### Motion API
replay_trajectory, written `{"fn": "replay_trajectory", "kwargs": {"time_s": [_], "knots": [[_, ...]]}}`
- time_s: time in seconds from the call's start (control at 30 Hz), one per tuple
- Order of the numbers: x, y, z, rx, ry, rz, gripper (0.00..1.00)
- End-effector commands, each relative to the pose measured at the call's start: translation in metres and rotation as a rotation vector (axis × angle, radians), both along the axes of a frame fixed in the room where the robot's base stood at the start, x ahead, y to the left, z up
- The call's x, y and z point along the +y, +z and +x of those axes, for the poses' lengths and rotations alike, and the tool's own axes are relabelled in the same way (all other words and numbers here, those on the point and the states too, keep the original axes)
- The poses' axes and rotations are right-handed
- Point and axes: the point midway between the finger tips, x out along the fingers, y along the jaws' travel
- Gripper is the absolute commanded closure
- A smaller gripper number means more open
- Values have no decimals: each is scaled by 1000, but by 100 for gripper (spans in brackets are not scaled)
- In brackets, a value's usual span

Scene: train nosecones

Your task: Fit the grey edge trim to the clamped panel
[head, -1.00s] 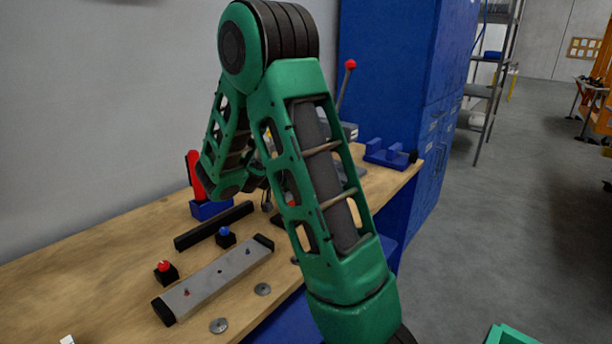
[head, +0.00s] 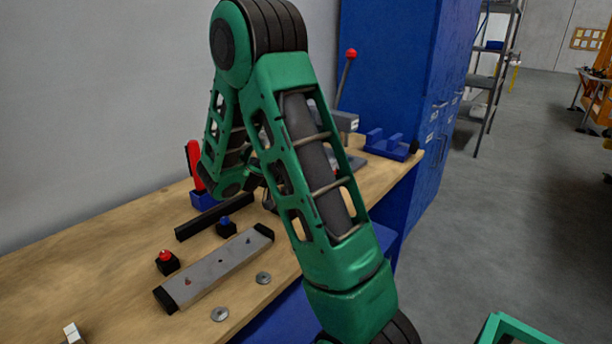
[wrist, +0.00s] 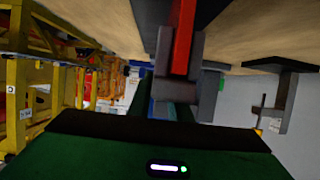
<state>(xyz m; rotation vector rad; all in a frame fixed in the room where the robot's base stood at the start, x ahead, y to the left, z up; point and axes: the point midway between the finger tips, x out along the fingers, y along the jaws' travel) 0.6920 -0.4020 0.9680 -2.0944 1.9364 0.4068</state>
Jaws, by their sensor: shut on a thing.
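My gripper (wrist: 181,60) shows in the wrist view at top centre. Its grey fingertips are shut on a narrow red piece (wrist: 183,38) between them. I cannot make out a separate grey edge trim there. In the head view my green arm hides the gripper. An upright red piece (head: 194,163) stands in a blue holder (head: 205,200) at the back of the bench, left of my arm. I cannot tell whether this is the clamped panel. A long grey bar with black ends (head: 218,266) lies flat on the bench in front.
A blue cradle (head: 390,146) and blue cabinet (head: 390,60) stand behind.

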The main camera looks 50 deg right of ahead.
Motion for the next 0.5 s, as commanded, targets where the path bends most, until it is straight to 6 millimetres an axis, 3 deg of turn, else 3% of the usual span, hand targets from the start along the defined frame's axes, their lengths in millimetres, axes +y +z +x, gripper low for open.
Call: {"fn": "replay_trajectory", "kwargs": {"time_s": [0.03, 0.07, 0.13, 0.5], "knots": [[0, 0, 0, 0, 0, 0, 100], [0, 0, 0, 0, 0, 0, 75], [0, 0, 0, 0, 0, 0, 60], [4, 2, 0, 0, 1, 0, 60]]}}
